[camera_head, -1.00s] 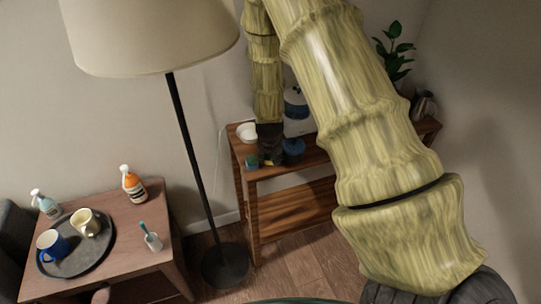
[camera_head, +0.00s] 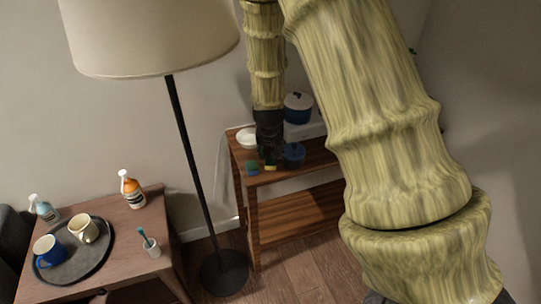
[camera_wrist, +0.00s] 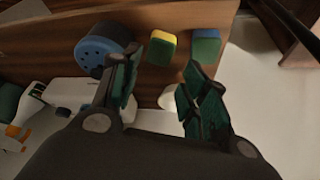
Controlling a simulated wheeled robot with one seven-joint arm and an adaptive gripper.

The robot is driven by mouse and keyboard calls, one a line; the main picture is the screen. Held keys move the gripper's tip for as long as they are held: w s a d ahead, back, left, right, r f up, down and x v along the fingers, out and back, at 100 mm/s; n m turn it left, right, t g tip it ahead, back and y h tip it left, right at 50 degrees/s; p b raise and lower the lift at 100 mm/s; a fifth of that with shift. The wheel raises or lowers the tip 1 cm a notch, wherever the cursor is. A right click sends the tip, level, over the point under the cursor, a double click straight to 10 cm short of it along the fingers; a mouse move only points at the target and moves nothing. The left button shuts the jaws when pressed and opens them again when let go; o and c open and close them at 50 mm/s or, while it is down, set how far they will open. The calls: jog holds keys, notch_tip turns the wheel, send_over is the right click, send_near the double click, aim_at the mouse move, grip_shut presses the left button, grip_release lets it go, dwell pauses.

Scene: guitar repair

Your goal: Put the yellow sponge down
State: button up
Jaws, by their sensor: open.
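The yellow sponge (camera_head: 270,165), with a green side, rests on the wooden shelf's top (camera_head: 300,172) close to its front edge. In the wrist view the sponge (camera_wrist: 162,48) lies just past the fingertips, in line with the gap between them. My gripper (camera_head: 270,152) is right above and behind it in the head view. In the wrist view my gripper (camera_wrist: 163,62) has its two fingers spread apart with nothing between them. A blue sponge with a green side (camera_head: 252,169) lies beside the yellow one; it also shows in the wrist view (camera_wrist: 206,46).
A blue pot (camera_head: 293,155) stands close by on the other side; it shows in the wrist view (camera_wrist: 97,50). A white bowl (camera_head: 246,137) and a blue cooker (camera_head: 298,107) stand farther back. A floor lamp (camera_head: 188,150) and a side table (camera_head: 150,222) are to the left.

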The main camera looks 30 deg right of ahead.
jog(key=shift+v, duration=1.65)
